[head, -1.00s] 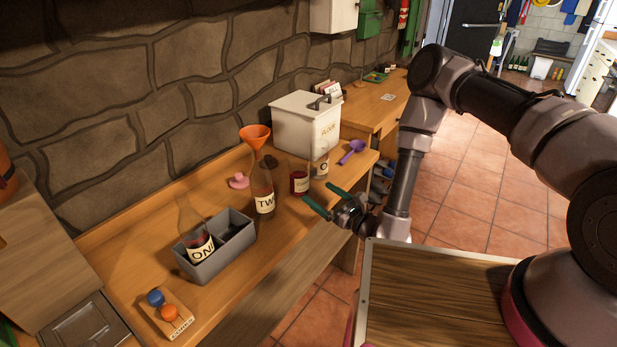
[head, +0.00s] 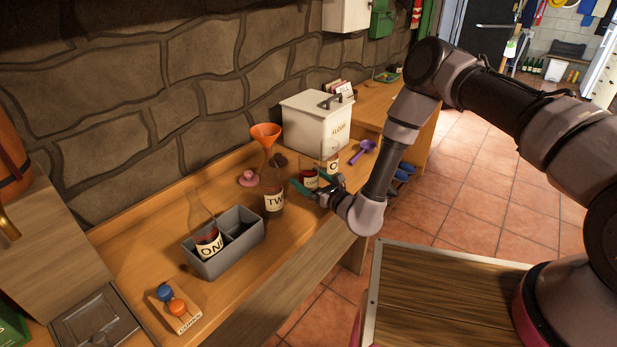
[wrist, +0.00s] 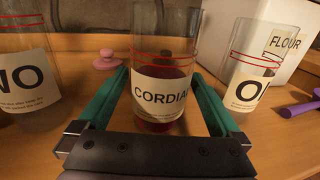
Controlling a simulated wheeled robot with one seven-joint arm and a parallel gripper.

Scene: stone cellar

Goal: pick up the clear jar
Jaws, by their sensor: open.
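A clear glass jar labelled CORDIAL (wrist: 160,92), with dark red liquid in its lower part, stands upright on the wooden bench; in the head view the jar (head: 310,174) is partly hidden by my gripper. My gripper (wrist: 159,76) is open, with one green finger on each side of this jar. I cannot tell whether either finger touches it. A second clear glass jar (wrist: 255,75), with a label starting with O and no liquid visible, stands just right of the right finger. It also shows in the head view (head: 333,163), behind my gripper.
A white flour bin (head: 318,122) and purple scoop (head: 363,151) are behind and right. A grey crate (head: 215,266) holds bottle ONE (head: 207,243).

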